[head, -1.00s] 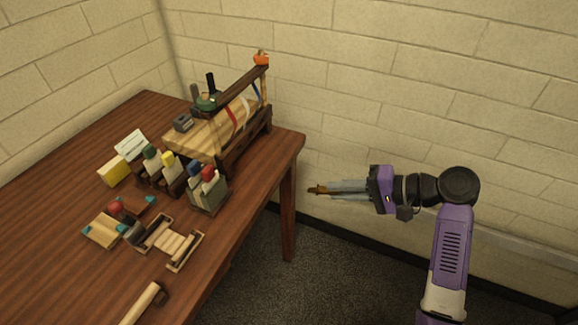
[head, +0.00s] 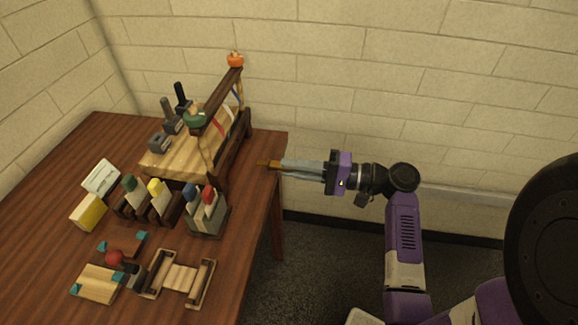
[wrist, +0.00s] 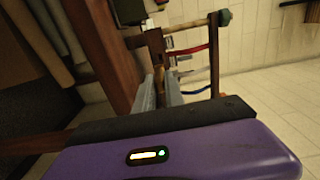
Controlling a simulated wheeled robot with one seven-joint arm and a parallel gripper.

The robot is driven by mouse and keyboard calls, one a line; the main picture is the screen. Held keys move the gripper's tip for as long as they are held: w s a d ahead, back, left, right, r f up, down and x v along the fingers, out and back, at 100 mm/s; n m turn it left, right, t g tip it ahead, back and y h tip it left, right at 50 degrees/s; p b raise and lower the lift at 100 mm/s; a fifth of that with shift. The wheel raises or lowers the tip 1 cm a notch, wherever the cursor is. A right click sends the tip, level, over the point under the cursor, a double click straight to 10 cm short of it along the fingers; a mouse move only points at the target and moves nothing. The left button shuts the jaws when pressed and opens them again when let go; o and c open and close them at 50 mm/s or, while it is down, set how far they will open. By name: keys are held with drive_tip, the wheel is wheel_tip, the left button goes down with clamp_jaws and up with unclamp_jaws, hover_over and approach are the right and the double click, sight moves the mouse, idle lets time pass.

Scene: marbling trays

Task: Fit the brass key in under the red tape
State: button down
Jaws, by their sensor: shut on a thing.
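My gripper (head: 280,167) is shut on the brass key (head: 265,163), which sticks out past the fingertips toward the left. The key appears level, over or beside the table's right edge; its exact height is unclear. In the wrist view the key (wrist: 158,75) shows between the fingers, mostly hidden by them. The red tape (head: 223,120) is a narrow strip on the wooden rack, left of and apart from my gripper. It also shows in the wrist view as a red band (wrist: 187,49) beyond the fingertips.
The wooden table (head: 262,195) carries the rack, with its dark top rail (head: 216,98). A blue strip (head: 240,94) hangs near the rack's far end. Holders with coloured-topped bottles (head: 207,215) stand in front. A wooden frame (head: 180,279) lies nearer. A brick wall stands behind.

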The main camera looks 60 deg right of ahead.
sight(269, 165)
drive_tip(key=shift+a, duration=0.15)
drive_tip(key=shift+w+a, duration=0.1)
drive_tip(key=shift+w, duration=0.25)
drive_tip(key=shift+p+x, duration=0.3)
drive_tip(key=shift+x, duration=2.15)
drive_tip(key=shift+x, duration=1.85)
drive_tip(key=c, duration=1.3)
unclamp_jaws()
drive_tip(key=shift+c, duration=0.2)
drive_tip(key=shift+s+f, duration=0.1)
drive_tip(key=v, duration=0.7)
drive_tip(key=shift+s+b, duration=0.3)
drive_tip(key=shift+b, duration=0.1)
